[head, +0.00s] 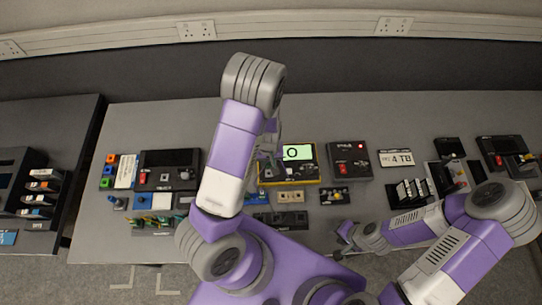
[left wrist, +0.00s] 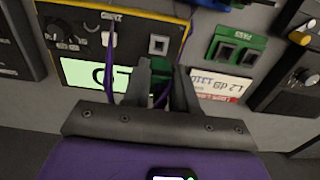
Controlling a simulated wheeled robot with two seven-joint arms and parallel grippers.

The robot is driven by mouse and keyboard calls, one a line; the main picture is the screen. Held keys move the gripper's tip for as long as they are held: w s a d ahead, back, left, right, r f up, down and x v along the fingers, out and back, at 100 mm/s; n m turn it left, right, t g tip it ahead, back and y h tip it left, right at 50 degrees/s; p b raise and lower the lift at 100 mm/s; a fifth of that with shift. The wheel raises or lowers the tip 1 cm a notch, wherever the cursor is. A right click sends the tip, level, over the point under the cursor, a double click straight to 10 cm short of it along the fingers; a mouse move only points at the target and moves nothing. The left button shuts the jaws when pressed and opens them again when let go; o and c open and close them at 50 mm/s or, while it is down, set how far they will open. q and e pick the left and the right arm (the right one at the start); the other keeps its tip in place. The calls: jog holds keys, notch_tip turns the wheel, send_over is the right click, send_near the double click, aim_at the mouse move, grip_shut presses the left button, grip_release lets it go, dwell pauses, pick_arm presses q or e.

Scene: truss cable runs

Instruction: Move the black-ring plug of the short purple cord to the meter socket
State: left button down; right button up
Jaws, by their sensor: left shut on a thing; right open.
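The meter (head: 303,153) has a lit green screen and a yellow edge; the left wrist view shows its screen (left wrist: 82,74) close up. A purple cord (left wrist: 112,62) runs from the meter's labelled top edge, where a pale plug end (left wrist: 106,38) shows, across the screen. My left gripper (left wrist: 165,82) is just in front of the meter, shut with a purple bit of cord between its fingers. The plug's black ring cannot be made out. In the head view my left gripper (head: 270,165) is partly behind my arm. My right gripper (head: 346,234) is open and empty at the table's front edge.
A green block (left wrist: 235,48) and a red-and-white label card (left wrist: 220,84) lie beside the meter. A black box with a red switch (head: 349,160) stands right of it. Card racks (head: 408,192) and other modules crowd the right. The table's back strip (head: 350,110) is clear.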

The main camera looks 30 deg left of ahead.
pick_arm(q)
jog(key=shift+f, duration=0.5)
pick_arm(e)
jog(key=shift+s+f, duration=0.1)
jog(key=shift+f, duration=0.35)
pick_arm(q)
jog(key=shift+w+f+b, duration=0.1)
jog(key=shift+f+b, duration=1.95)
jog(key=shift+f, duration=0.1)
pick_arm(e)
jog(key=shift+w+f, duration=0.2)
jog(key=shift+f, duration=1.65)
pick_arm(q)
jog(key=shift+r+p, duration=0.1)
jog(key=shift+p, duration=0.2)
pick_arm(e)
jog(key=shift+r, duration=0.3)
pick_arm(q)
jog(key=shift+f+b, duration=0.75)
jog(key=shift+f, duration=0.1)
pick_arm(e)
jog(key=shift+f, duration=0.7)
pick_arm(q)
jog(key=c, duration=0.8)
grip_release()
jog(key=shift+r, duration=0.1)
pick_arm(e)
jog(key=shift+r, duration=0.1)
